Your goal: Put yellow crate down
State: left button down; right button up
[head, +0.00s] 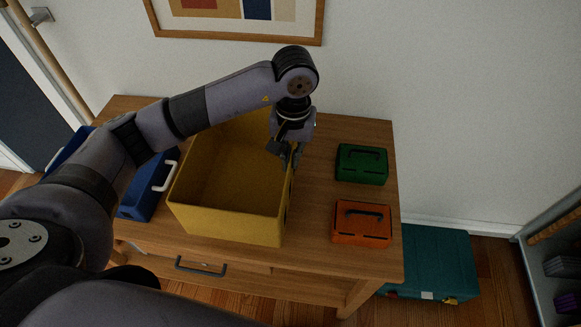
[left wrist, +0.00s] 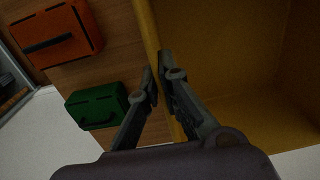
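The yellow crate (head: 225,222) is a deep open box, empty as far as I see, upright over the middle of the wooden table. I cannot tell whether its base touches the tabletop. My left gripper (head: 284,155) is at the crate's right wall, pointing down, with one finger inside and one outside. In the left wrist view the fingers (left wrist: 158,72) close on the rim of the crate (left wrist: 146,25), with the wall between them. My arm hides part of the crate's back and left side. My right gripper is not in view.
The wooden table (head: 315,255) also holds a blue container (head: 140,203) at left, a green case (head: 361,165) and an orange case (head: 360,224) at right. A teal case (head: 435,262) stands on the floor at right. A framed picture (head: 240,20) hangs behind.

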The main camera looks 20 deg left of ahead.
aim_at(291, 174)
pick_arm(q)
notch_tip(291, 174, down, 6)
jog(key=shift+r+p, duration=0.15)
jog(key=shift+p, duration=0.45)
jog(key=shift+f+b, duration=0.2)
jog(key=shift+b, duration=0.15)
jog(key=c, duration=1.8)
grip_release()
jog(key=shift+r, duration=0.1)
